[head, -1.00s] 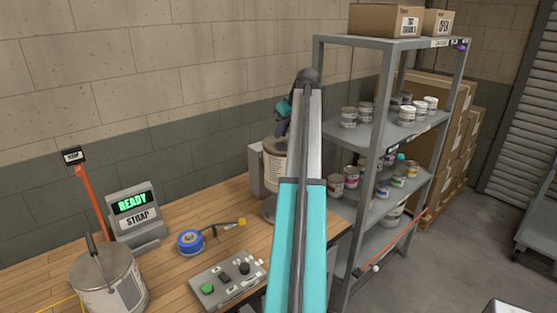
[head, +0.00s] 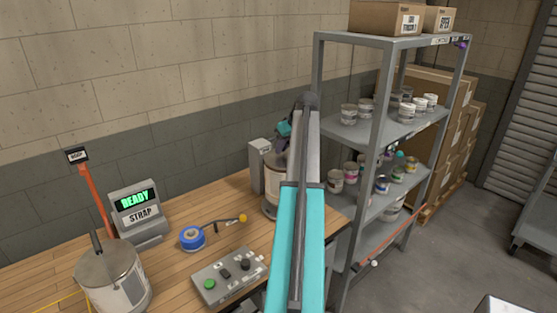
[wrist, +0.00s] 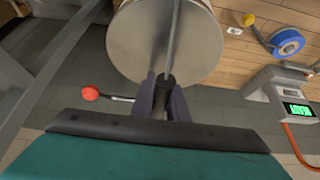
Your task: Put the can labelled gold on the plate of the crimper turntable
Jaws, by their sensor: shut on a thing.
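A large can (head: 271,188) with a pale label hangs at or just over the plate of the crimper turntable, partly hidden behind my arm. Its label cannot be read here. The grey post of the crimper (head: 257,165) stands just left of it; the plate is mostly hidden under the can. My gripper (head: 283,133) is above the can, partly hidden by my arm. In the wrist view, my gripper (wrist: 160,85) is shut on the thin handle of the can, over its round metal lid (wrist: 150,45). Whether the can touches the plate I cannot tell.
Another lidded can (head: 112,280) stands at the bench's front left, near a READY display (head: 136,203). A blue tape roll (head: 192,238) and a button box (head: 228,275) lie on the bench (head: 175,285). A grey shelf (head: 375,90) with several small cans stands close on the right.

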